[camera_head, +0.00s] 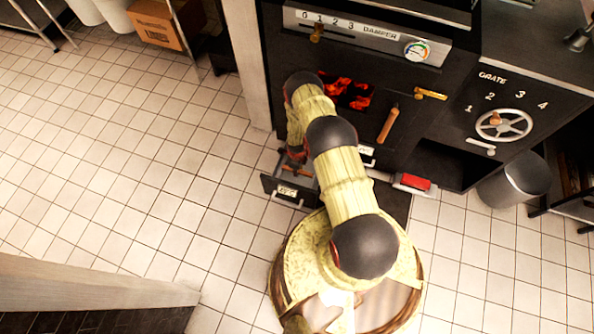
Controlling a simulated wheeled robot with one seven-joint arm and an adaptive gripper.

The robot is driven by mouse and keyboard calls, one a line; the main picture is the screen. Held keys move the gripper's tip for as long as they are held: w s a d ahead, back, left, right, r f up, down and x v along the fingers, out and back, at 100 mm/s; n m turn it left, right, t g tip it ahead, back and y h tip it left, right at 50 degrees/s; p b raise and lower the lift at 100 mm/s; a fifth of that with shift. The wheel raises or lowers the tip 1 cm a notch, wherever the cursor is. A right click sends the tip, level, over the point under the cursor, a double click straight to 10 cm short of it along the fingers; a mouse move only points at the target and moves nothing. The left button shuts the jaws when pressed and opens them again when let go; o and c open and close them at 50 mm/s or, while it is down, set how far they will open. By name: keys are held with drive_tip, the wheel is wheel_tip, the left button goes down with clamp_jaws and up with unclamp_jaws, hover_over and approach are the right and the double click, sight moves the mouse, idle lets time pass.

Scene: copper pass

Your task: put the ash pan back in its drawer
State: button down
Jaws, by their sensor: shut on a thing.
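A low drawer (268,184) stands pulled out from the black stove, left of my arm. Its dark front carries a white label and a pale bar handle. My gripper (296,157) points down at the open drawer and is mostly hidden by my own arm. It is shut on what looks like the ash pan's brown handle (293,171). The pan's body cannot be clearly told from the grey inside of the drawer, so how far it sits in is unclear.
The stove has glowing coals (357,98), a wooden-handled door lever (388,124) and a grate wheel (503,125). Tiled floor at left is clear.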

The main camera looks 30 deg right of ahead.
drive_tip(key=shift+f, duration=0.15)
drive_tip(key=c, duration=1.7)
unclamp_jaws()
drive_tip(key=shift+o, duration=0.2)
wheel_tip(320, 180, up, 12)
drive_tip(key=shift+f, duration=0.1)
